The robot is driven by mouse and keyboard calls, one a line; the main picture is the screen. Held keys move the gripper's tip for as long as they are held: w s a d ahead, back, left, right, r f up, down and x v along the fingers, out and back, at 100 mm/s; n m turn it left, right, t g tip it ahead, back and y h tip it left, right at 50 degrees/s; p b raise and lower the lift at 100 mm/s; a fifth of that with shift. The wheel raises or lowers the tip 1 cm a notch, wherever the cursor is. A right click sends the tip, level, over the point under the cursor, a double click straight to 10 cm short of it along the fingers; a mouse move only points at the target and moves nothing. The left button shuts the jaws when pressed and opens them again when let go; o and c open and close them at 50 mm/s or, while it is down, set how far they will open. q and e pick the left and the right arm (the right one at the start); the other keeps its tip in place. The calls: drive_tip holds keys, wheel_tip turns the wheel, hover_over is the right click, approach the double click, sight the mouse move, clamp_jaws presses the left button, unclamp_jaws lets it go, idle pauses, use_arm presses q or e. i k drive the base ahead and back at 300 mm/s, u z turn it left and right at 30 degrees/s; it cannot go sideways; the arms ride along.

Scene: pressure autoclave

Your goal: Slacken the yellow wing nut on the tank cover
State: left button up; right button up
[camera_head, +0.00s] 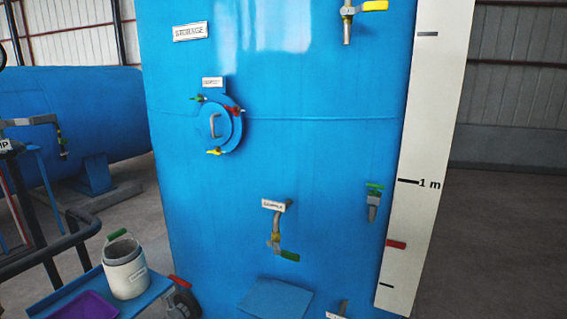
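The yellow wing nut (214,152) sits at the bottom edge of the round blue tank cover (231,133), on the front of the big blue tank (330,150). A green wing nut (199,98) is at the cover's upper left and a red wing nut (233,110) at its upper right. A grey handle (215,125) stands on the cover's face. The cover looks closed against the tank. How tight the yellow nut is cannot be told at this size. Neither of my grippers shows in the head view.
Below the cover, a sampling tap (276,240) with a green lever sticks out. A yellow-handled valve (360,8) is at the top. A white gauge board (425,150) stands right. A blue cart (150,296) at lower left carries a white pail (124,268) and purple tray (88,306).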

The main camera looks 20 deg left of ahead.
sight(217, 151)
drive_tip(key=u, duration=1.2)
drive_tip(key=k, duration=0.6)
drive_tip(key=u, duration=0.2)
drive_tip(key=i, duration=0.55)
drive_tip(key=u, duration=0.3)
